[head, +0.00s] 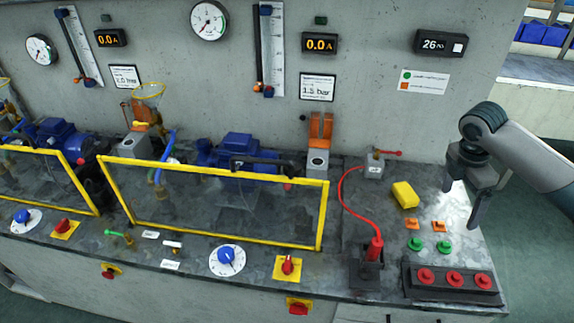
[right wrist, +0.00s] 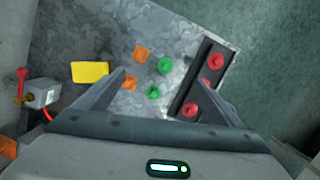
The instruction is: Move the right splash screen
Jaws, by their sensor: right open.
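The right splash screen (head: 215,206) is a clear panel in a yellow frame, standing upright in front of a blue pump motor in the head view. A dark handle (head: 254,163) shows near its top bar. My right gripper (head: 462,207) is at the right end of the bench, well right of the screen. Its jaws are apart and empty. In the right wrist view the two fingers (right wrist: 170,93) point down toward the bench top. The splash screen does not show in the right wrist view. My left gripper is not in view.
A yellow block (head: 405,195), green and orange buttons, and a box with red buttons (head: 452,283) lie near my right gripper. A red cable (head: 343,204) rises between gripper and screen. Another yellow-framed screen (head: 50,176) stands at left. The wall (head: 364,88) is behind.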

